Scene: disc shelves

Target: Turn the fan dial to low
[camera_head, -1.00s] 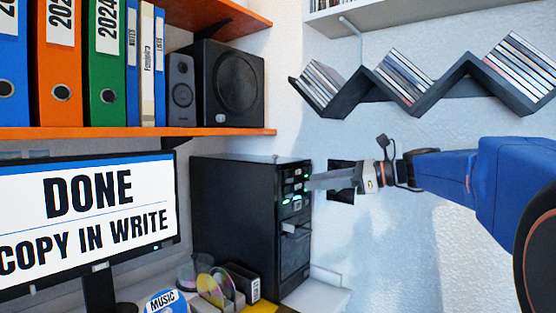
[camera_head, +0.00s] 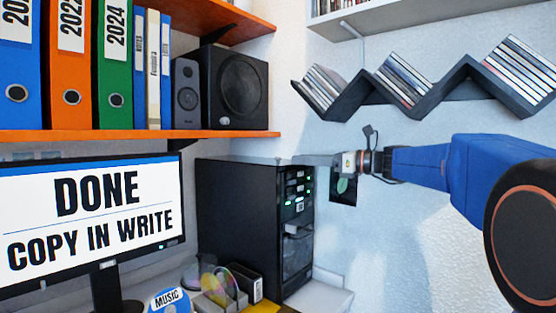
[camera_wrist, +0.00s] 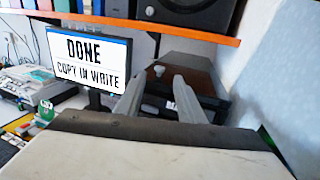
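The black tower (camera_head: 235,215) stands beside the monitor, with green lights and slots on its front panel.
An orange shelf (camera_head: 140,134) with binders and a speaker (camera_head: 235,85) hangs above the tower. A monitor (camera_head: 90,210) stands left. A zigzag disc shelf (camera_head: 440,95) is on the wall above my arm. Discs in a holder (camera_head: 225,290) lie below.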

